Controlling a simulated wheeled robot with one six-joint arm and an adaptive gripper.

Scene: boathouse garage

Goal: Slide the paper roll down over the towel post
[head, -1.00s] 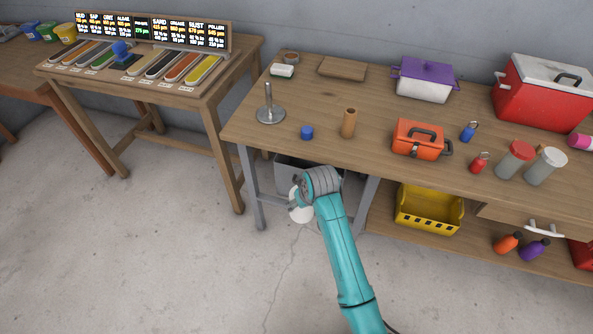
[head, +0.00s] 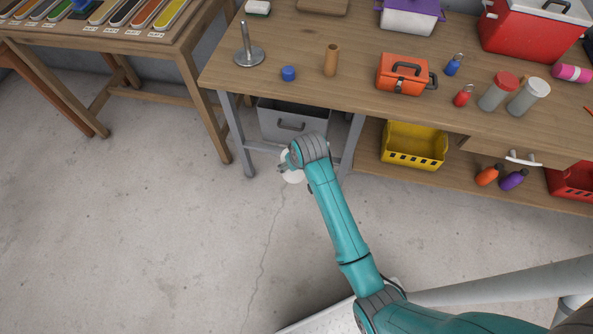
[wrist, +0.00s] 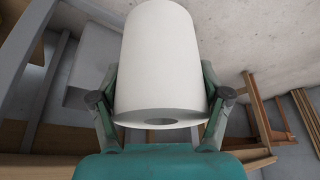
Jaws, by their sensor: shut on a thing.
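The white paper roll (wrist: 158,60) fills the middle of the wrist view, with the dark hole of its core showing at its near end. My gripper (wrist: 160,95) is shut on the roll, one finger on each side. In the head view only a bit of the roll (head: 291,178) shows behind my teal arm, low in front of the table. The towel post (head: 247,45) is a bare metal rod on a round base, upright near the table's left front edge. The roll is apart from it, below and to its right in the picture.
A blue cap-like thing (head: 288,73) and a brown cylinder (head: 331,60) stand right of the post. An orange toolbox (head: 403,75) is farther right. A grey drawer box (head: 292,124) and yellow bin (head: 414,146) sit under the tabletop. The floor at left is clear.

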